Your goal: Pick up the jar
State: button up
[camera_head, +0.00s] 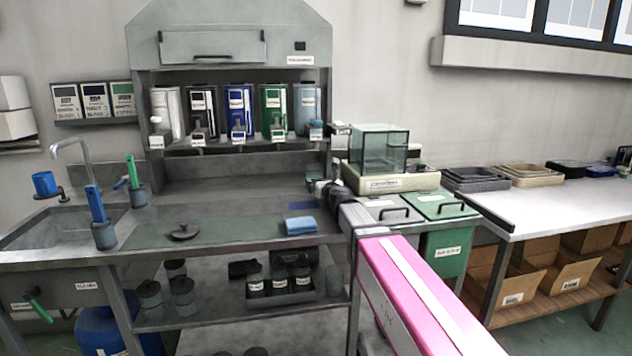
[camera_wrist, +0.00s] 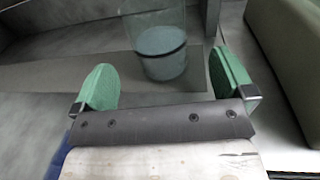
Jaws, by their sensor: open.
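A clear glass jar (camera_wrist: 160,48) with pale grey contents and a dark ring stands upright in the wrist view, its top cut off by the picture edge. My gripper (camera_wrist: 164,82) is open, with its two green pads spread wide. The jar is ahead of the gap between the pads, and nothing is held. In the head view my gripper (camera_head: 326,190) is small and dark at the right end of the bench, partly hidden by my arm. I cannot clearly tell this jar in the head view.
The bench (camera_head: 230,225) bears a dark lid (camera_head: 184,232) and a folded blue cloth (camera_head: 300,225). A glass-cased balance (camera_head: 390,182) stands to the right, behind lidded bins (camera_head: 440,206). Several dark jars (camera_head: 183,290) stand on the lower shelf. The bench's middle is largely clear.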

aim_at(315, 174)
jog(key=x, duration=0.7)
jog(key=shift+w+a+r, duration=0.15)
jog(key=shift+w+r, duration=0.15)
jog(key=shift+s, duration=0.1)
jog(key=c, duration=1.3)
